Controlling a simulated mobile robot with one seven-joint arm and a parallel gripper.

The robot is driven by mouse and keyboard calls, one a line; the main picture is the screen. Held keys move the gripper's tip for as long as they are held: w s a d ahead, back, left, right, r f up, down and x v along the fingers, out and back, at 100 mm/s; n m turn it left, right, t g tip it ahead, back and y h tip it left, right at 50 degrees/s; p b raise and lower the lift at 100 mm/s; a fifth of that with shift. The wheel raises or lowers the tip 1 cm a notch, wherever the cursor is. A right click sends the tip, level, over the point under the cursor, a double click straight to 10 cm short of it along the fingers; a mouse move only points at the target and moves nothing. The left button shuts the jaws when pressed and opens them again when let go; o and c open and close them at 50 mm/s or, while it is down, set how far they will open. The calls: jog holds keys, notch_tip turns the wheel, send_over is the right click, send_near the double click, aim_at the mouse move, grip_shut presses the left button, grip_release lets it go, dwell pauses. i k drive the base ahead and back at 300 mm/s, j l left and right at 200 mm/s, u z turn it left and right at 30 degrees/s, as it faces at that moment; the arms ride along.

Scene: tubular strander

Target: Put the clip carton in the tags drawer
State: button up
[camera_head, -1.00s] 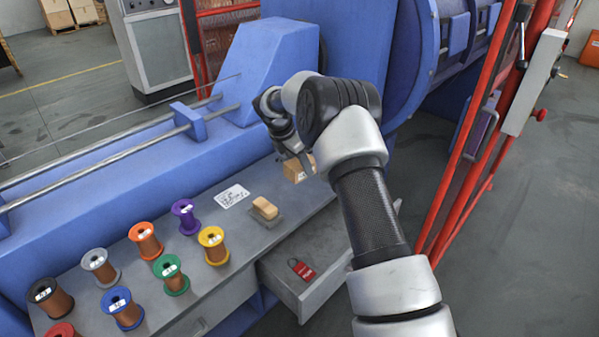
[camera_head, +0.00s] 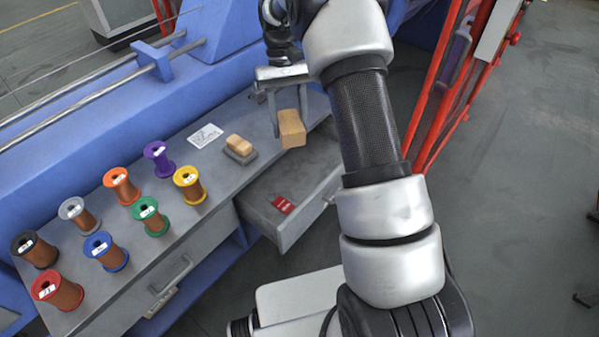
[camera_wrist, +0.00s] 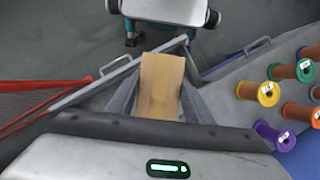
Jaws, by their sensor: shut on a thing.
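The clip carton, a small tan box (camera_head: 292,129), is held up in my gripper (camera_head: 290,122), above the back end of the open drawer. My gripper is shut on it. In the wrist view the carton (camera_wrist: 161,88) sits between the two fingers and hides most of the drawer behind it. The open drawer (camera_head: 296,228) sticks out from the grey bench and holds a red tag (camera_head: 284,205). Its label cannot be read, so I cannot tell by name that it is the tags drawer.
A tan block on a grey base (camera_head: 240,149) and a white printed card (camera_head: 205,136) lie on the bench. Several coloured wire spools (camera_head: 189,185) stand to the left. A closed drawer (camera_head: 170,283) is left of the open one. Red rails (camera_head: 450,95) stand at right.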

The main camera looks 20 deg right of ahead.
aim_at(321, 163)
jog(key=k+l, duration=0.1)
jog(key=l, duration=0.35)
jog(key=l+u, duration=0.1)
jog(key=l, duration=0.35)
jog(key=k+l, duration=0.15)
jog(key=l, duration=0.3)
jog(key=k+l+u, duration=0.1)
jog(key=l, duration=0.35)
jog(key=k+l, duration=0.1)
jog(key=l, duration=0.35)
jog(key=k+l+u, duration=0.1)
jog(key=l, duration=0.3)
jog(key=i+l, duration=0.15)
jog(key=i, duration=0.75)
